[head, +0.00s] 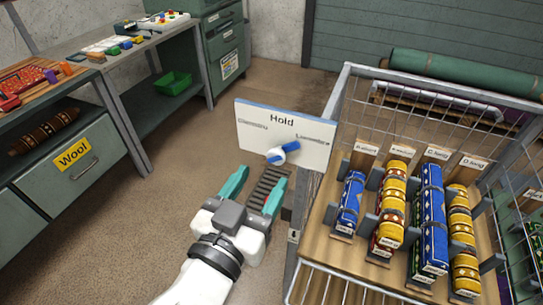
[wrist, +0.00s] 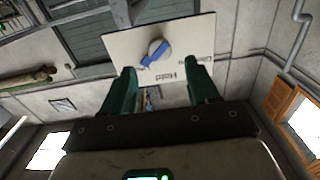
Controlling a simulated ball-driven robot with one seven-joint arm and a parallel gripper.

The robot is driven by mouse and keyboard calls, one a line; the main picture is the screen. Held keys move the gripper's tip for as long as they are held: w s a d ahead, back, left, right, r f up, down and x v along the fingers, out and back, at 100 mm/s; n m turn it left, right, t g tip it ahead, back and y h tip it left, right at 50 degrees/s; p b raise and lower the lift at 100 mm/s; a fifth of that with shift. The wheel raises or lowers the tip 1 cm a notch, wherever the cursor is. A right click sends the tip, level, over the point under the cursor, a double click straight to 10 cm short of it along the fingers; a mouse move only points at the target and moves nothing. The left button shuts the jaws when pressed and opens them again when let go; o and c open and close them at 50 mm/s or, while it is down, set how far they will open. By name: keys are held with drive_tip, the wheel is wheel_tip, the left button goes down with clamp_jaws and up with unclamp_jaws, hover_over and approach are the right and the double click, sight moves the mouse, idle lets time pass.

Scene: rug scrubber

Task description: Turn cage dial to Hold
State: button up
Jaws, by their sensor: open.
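The cage dial (head: 277,156) is a white round knob with a blue bar, set low on a white panel (head: 250,142) at the cage's left corner. "Hold" is printed at the panel's top middle, with smaller labels left and right that I cannot read surely. The blue bar slants up to the right, towards the right label rather than straight at Hold. My gripper (head: 256,184) has teal fingers, open and empty, just below and left of the dial, apart from it. In the wrist view the dial (wrist: 156,53) shows beyond and between my fingertips (wrist: 163,72), with Hold upside down.
The wire cage (head: 345,80) at right holds several wrapped rolls on a wooden board (head: 325,235). A grey workbench (head: 110,60) and a drawer unit labelled Wool (head: 75,165) stand at left. A green bin (head: 173,83) sits on the low shelf. Floor between is clear.

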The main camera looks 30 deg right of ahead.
sight(273, 158)
drive_tip(key=shift+p+x, duration=0.55)
drive_tip(key=shift+x, duration=2.05)
drive_tip(key=shift+c, duration=0.2)
drive_tip(key=c, duration=1)
drive_tip(key=shift+n, duration=0.4)
drive_tip(key=n+p, duration=0.1)
drive_tip(key=n, duration=0.3)
drive_tip(key=shift+r+n, duration=0.1)
drive_tip(key=shift+n, duration=0.2)
drive_tip(key=n+p, duration=0.1)
drive_tip(key=n, duration=0.3)
drive_tip(key=shift+a+p, duration=0.1)
drive_tip(key=shift+p, duration=0.2)
drive_tip(key=shift+w+n, duration=0.1)
drive_tip(key=shift+n, duration=0.2)
